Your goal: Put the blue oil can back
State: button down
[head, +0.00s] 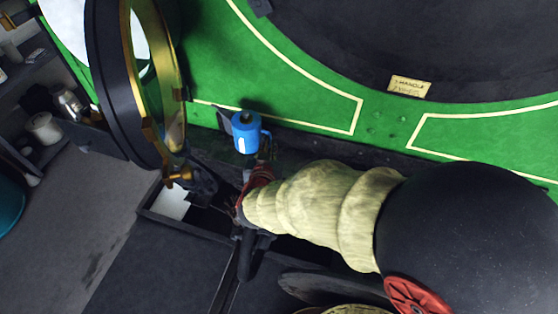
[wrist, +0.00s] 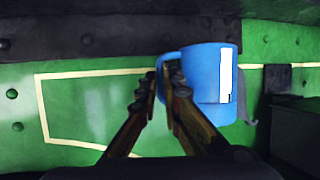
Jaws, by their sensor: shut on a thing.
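The blue oil can (head: 246,134) is at the end of my arm in the head view, in front of the green panel with cream lines. It also shows in the wrist view (wrist: 205,75), with a white label on its side and its handle toward the left. My gripper (wrist: 160,85) is shut on the can's handle, the fingertips on either side of it. In the head view my gripper (head: 262,155) is partly hidden by my arm. A dark bracket (wrist: 248,110) shows just behind and right of the can. I cannot tell whether the can touches it.
A large round brass-rimmed lamp or door (head: 165,70) stands to the left of the can. A dark tray (head: 150,212) lies below. Shelves with jars (head: 45,127) are at the far left. A small plate (head: 409,87) is on the dark round part.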

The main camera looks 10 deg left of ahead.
jog(key=w+f, duration=0.1)
jog(key=d+f+b, duration=0.1)
jog(key=f, duration=0.1)
jog(key=w+d+f, duration=0.1)
jog(key=shift+w+d+f+b, duration=0.1)
jog(key=shift+w+f+b, duration=0.15)
jog(key=shift+w+b, duration=0.15)
jog(key=f, duration=0.1)
jog(key=f+b, duration=0.2)
jog(key=shift+w+d+f, duration=0.1)
jog(key=shift+w+d, duration=0.15)
jog(key=shift+f, duration=0.25)
jog(key=shift+f, duration=0.1)
jog(key=shift+f+b, duration=0.15)
jog(key=shift+b, duration=0.15)
jog(key=c, duration=2)
grip_release()
jog(key=shift+f, duration=0.1)
jog(key=shift+o, duration=0.2)
